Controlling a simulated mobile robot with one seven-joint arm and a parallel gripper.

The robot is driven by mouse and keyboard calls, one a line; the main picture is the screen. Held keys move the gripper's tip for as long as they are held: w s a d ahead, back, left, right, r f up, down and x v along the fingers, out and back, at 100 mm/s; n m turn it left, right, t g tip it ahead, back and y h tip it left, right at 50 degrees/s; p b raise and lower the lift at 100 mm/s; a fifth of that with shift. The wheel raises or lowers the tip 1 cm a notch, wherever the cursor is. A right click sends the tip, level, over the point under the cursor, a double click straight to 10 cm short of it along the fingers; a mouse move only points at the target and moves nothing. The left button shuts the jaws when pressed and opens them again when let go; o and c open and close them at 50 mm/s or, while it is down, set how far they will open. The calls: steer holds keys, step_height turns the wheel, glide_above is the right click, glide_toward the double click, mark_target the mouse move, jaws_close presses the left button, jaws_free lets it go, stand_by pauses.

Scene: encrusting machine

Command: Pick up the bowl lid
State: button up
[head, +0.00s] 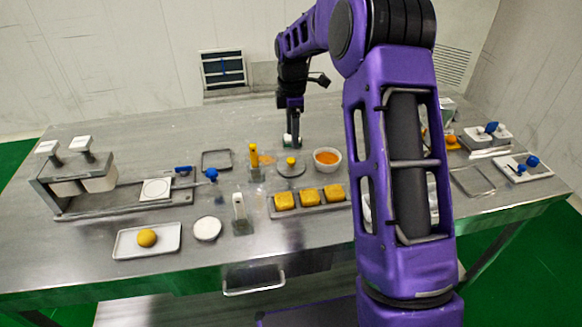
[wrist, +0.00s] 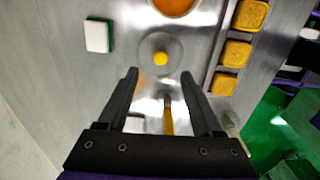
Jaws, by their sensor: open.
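The bowl lid is a grey round disc with a yellow knob. In the head view the lid (head: 291,171) lies on the table's middle, left of a white bowl of orange filling (head: 327,160). In the wrist view the lid (wrist: 174,48) is just beyond my fingertips, with its knob roughly in line with the gap between them. My gripper (wrist: 159,76) is open with nothing between its fingertips. In the head view my gripper (head: 291,141) is behind the lid, apart from it. Its exact height over the table is hard to tell.
A yellow-handled tool (head: 254,156) stands left of the lid and shows below the fingertips in the wrist view (wrist: 168,120). A tray of yellow cakes (head: 309,198) lies in front. A white and green sponge (wrist: 97,36) lies near the lid. Bare metal surrounds the sponge.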

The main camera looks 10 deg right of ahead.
mark_target(291, 160)
steer(key=f, duration=0.8)
steer(key=shift+s+a+f+b, duration=0.1)
steer(key=shift+a+f+b, duration=0.15)
steer(key=shift+b, duration=0.1)
jaws_close()
